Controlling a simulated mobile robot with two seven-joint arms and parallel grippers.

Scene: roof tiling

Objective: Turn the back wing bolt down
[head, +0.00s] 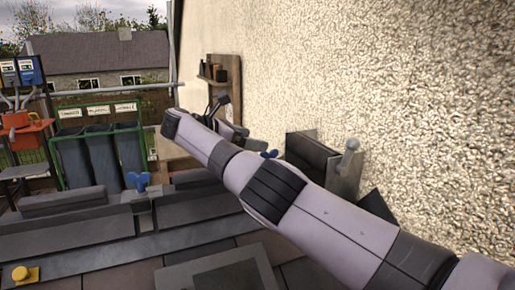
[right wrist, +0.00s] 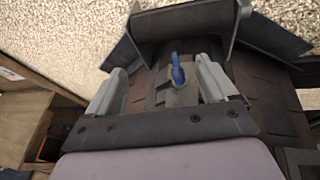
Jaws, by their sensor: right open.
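A blue wing bolt (right wrist: 178,72) shows in the right wrist view, upright on a grey bracket. It lies between the lines of my right gripper's fingers (right wrist: 163,66), which are apart; contact cannot be made out. In the head view, one blue wing bolt (head: 269,154) shows beside my right arm, near the wall and partly covered by the arm. Another blue wing bolt (head: 138,181) stands to the left on a grey bracket. My right forearm reaches in from the lower right and hides most of the gripper there. My left gripper is out of view.
A rough plaster wall (head: 390,80) runs close along the right. A dark upright box-like piece (head: 310,153) stands against it. Grey bars (head: 70,238) and roof tiles (head: 120,272) fill the front. A yellow knob (head: 21,273) is at the lower left. Bins (head: 100,155) stand behind.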

